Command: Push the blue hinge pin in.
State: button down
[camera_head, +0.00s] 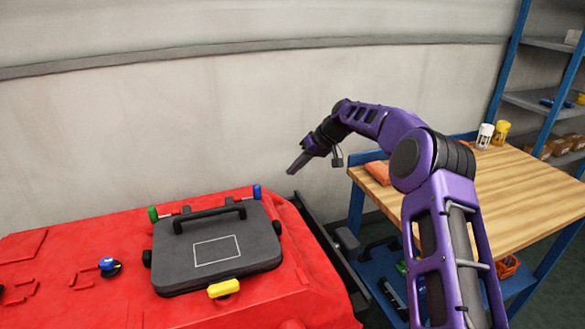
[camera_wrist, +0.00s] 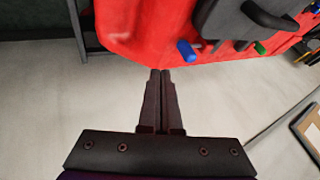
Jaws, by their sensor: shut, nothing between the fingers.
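The blue hinge pin (camera_head: 257,191) stands at the back right corner of the dark grey lid (camera_head: 180,260) on the red machine. It also shows in the wrist view (camera_wrist: 187,50), sticking out from the edge beside the lid. A green hinge pin (camera_head: 153,214) is at the lid's back left corner, and it shows in the wrist view (camera_wrist: 260,48). My gripper (camera_head: 293,170) is shut and empty, in the air to the right of and above the blue pin. In the wrist view my fingertips (camera_wrist: 160,72) are together, short of the blue pin and to its left.
The lid has a black handle (camera_head: 210,217) and a yellow latch (camera_head: 223,288). A blue knob (camera_head: 107,264) sits left of the lid on the red machine (camera_head: 60,290). A wooden-topped workbench (camera_head: 510,185) stands at right. The pale wall is behind the machine.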

aim_at(254, 188)
jog(key=a+f, duration=0.1)
jog(key=a, duration=0.1)
jog(key=a+f, duration=0.4)
jog(key=shift+s+a+f, duration=0.1)
jog(key=shift+s+a, duration=0.1)
jog(key=shift+a, duration=0.1)
jog(key=shift+s+a, duration=0.25)
jog(key=shift+a, duration=0.25)
jog(key=shift+s+a+b, duration=0.15)
jog(key=shift+s+a, duration=0.15)
jog(key=shift+a, duration=0.35)
jog(key=shift+s+a+b, duration=0.15)
jog(key=shift+s+a, duration=0.2)
jog(key=shift+a, duration=0.3)
jog(key=shift+s+a+b, duration=0.15)
jog(key=shift+s+a, duration=0.15)
jog(key=shift+a, duration=0.35)
